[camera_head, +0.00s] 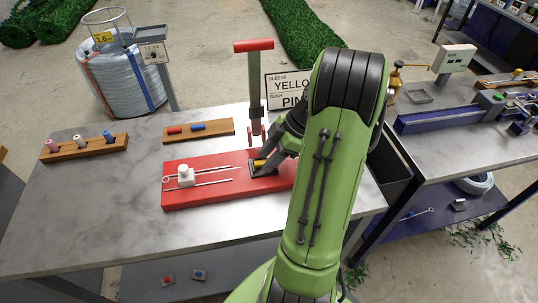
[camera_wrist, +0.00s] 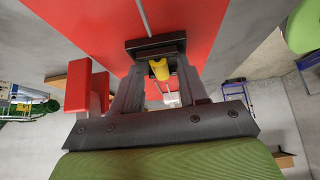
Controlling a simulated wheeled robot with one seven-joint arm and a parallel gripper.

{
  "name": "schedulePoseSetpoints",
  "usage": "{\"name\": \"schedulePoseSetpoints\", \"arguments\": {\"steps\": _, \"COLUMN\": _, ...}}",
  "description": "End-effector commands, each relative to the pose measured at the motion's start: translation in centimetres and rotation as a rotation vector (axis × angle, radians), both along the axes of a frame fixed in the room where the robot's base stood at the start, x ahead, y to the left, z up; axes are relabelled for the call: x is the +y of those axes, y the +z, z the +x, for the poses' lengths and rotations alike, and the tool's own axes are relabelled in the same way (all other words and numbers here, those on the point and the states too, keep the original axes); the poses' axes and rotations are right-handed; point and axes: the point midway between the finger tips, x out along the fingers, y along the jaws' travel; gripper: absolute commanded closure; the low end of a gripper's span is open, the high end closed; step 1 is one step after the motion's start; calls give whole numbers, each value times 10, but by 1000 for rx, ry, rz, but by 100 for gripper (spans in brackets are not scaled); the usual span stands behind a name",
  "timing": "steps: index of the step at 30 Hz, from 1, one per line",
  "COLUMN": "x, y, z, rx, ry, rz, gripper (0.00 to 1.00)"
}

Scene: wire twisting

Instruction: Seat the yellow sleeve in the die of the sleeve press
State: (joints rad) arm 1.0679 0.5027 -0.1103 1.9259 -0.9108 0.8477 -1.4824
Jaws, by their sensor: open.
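The yellow sleeve (camera_head: 259,163) lies at the dark die (camera_head: 265,172) on the red base (camera_head: 185,199) of the sleeve press. In the wrist view the yellow sleeve (camera_wrist: 160,69) sits against the dark die block (camera_wrist: 155,45), between my fingers; I cannot tell how deep it is seated. My gripper (camera_head: 272,160) is open around the sleeve, low over the base. It also fills the middle of the wrist view (camera_wrist: 160,85). The press column with its red handle (camera_head: 253,45) stands behind the die. My arm hides the right part of the base.
A wooden block with red and blue sleeves (camera_head: 198,130) lies behind the base. A wooden rack with several bushes (camera_head: 87,145) is at left. A sign (camera_head: 288,90) stands behind. The table's left front is clear.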

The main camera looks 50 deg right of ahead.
Motion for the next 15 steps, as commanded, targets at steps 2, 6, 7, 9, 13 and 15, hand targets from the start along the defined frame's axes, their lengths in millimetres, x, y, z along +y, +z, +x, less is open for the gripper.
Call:
{"name": "schedulePoseSetpoints", "arguments": {"steps": 2, "x": 1, "y": -1, "z": -1, "rx": 5, "ry": 1, "rz": 5, "gripper": 53}}
{"name": "schedulePoseSetpoints", "arguments": {"steps": 6, "x": -7, "y": 13, "z": -5, "rx": 3, "ry": -2, "rz": 2, "gripper": 53}}
{"name": "schedulePoseSetpoints", "arguments": {"steps": 7, "x": -10, "y": 19, "z": -7, "rx": 2, "ry": -2, "rz": 1, "gripper": 53}}
{"name": "schedulePoseSetpoints", "arguments": {"steps": 9, "x": -19, "y": 35, "z": -13, "rx": 1, "ry": -3, "rz": 0, "gripper": 53}}
{"name": "schedulePoseSetpoints", "arguments": {"steps": 13, "x": -38, "y": 69, "z": -25, "rx": 0, "ry": -4, "rz": -2, "gripper": 53}}
{"name": "schedulePoseSetpoints", "arguments": {"steps": 15, "x": -47, "y": 86, "z": -31, "rx": 0, "ry": -4, "rz": 0, "gripper": 53}}
